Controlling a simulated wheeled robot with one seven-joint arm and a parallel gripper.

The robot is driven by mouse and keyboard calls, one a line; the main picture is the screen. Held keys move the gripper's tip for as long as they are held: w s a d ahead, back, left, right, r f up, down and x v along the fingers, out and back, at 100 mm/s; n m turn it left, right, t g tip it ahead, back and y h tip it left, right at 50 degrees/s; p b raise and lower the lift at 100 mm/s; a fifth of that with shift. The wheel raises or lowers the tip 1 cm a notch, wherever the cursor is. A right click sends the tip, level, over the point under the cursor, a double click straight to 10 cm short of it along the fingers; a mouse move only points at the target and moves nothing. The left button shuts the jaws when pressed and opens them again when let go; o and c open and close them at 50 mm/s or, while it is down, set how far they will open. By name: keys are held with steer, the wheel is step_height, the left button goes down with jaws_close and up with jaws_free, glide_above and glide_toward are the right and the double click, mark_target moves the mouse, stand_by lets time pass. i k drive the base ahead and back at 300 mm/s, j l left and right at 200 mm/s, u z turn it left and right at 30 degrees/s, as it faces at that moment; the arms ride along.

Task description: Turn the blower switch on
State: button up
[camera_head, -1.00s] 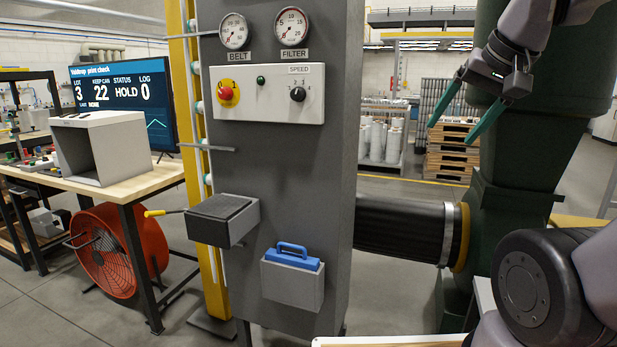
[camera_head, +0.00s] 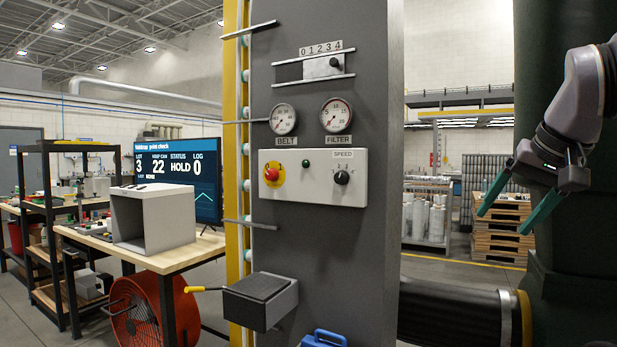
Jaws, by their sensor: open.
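A white control box (camera_head: 312,178) is on the grey column (camera_head: 385,130). It carries a red knob on a yellow base (camera_head: 271,174), a small dark green light or button (camera_head: 306,163) and a black SPEED knob (camera_head: 341,177). No label reading blower is legible, so I cannot tell which control is the blower switch.
BELT (camera_head: 283,119) and FILTER (camera_head: 336,115) gauges sit above the box. A grey block with a yellow-handled lever (camera_head: 260,302) juts out below. A dark duct (camera_head: 450,313) runs right to the green machine (camera_head: 570,285). A workbench (camera_head: 170,258) stands left.

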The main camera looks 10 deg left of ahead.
mark_target(273, 175)
steer(key=i+u, duration=0.2)
steer(key=u, duration=0.15)
steer(key=i+l+u, duration=0.1)
steer(key=i+u, duration=0.15)
steer(key=u, duration=0.15)
steer(key=i+l+u, duration=0.15)
steer(key=u, duration=0.2)
